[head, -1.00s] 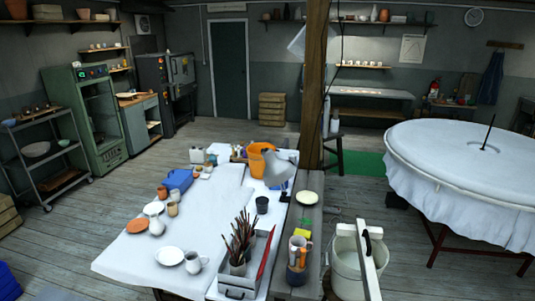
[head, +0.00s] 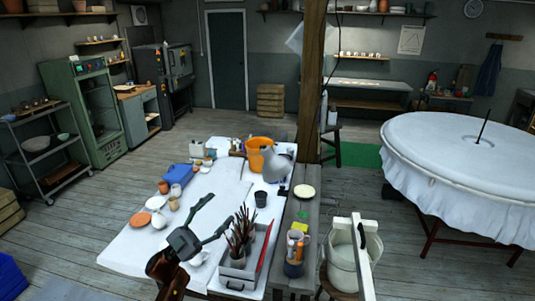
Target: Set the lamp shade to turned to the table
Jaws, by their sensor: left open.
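The grey lamp shade (head: 279,166) is on the far right part of the white-covered table (head: 222,183), beside an orange bucket. It looks like a tilted cone; its arm and base are mostly hidden, and I cannot tell exactly which way its mouth faces. My left gripper (head: 216,217) is over the near part of the table, fingers spread and empty. It is well short of the shade, nearer to me and to its left. My right gripper is not in view.
The orange bucket (head: 259,152) stands just behind the shade, a dark cup (head: 260,199) in front. A tray (head: 243,275) with a jar of brushes (head: 239,235) is right of my gripper. A wooden post (head: 312,100) rises behind. Several pots and plates are on the left.

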